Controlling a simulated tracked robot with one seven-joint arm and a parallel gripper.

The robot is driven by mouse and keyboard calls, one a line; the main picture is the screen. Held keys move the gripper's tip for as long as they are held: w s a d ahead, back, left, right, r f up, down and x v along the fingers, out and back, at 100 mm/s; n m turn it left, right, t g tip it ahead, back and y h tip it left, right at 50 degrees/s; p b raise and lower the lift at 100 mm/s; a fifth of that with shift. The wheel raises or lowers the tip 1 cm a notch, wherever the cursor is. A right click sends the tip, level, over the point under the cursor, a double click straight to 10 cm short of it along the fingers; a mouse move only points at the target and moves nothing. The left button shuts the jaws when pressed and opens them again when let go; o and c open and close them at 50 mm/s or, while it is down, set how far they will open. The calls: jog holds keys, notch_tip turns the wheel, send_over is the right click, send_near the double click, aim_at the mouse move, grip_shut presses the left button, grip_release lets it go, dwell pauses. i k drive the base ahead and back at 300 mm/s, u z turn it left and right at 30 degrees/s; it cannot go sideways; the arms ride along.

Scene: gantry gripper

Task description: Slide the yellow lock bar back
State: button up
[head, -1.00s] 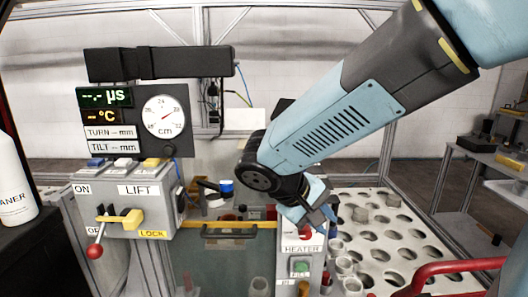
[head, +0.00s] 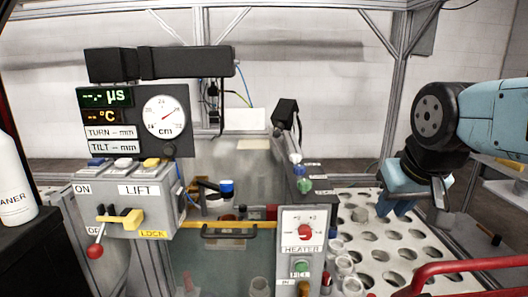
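The yellow lock bar (head: 122,219) lies across the front of the grey LIFT box (head: 138,205) at the left in the head view, left of the yellow LOCK label (head: 153,234). A lever with a red knob (head: 95,251) hangs down from the same box, beside the bar's left end. My gripper (head: 402,208) is far to the right, above the white rack with round holes, touching nothing I can make out. Its fingers are small and partly hidden by the wrist, so their opening does not show clearly.
A dial and display panel (head: 137,120) stands above the LIFT box. A HEATER box (head: 303,240) and a tank with a yellow-edged front and black handle (head: 229,232) are between the box and my gripper. A red rail (head: 455,272) is at the lower right.

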aim_at(134, 219)
jog(key=k, duration=1.45)
jog(key=u, duration=1.1)
jog(key=i, duration=1)
jog(key=z, duration=0.1)
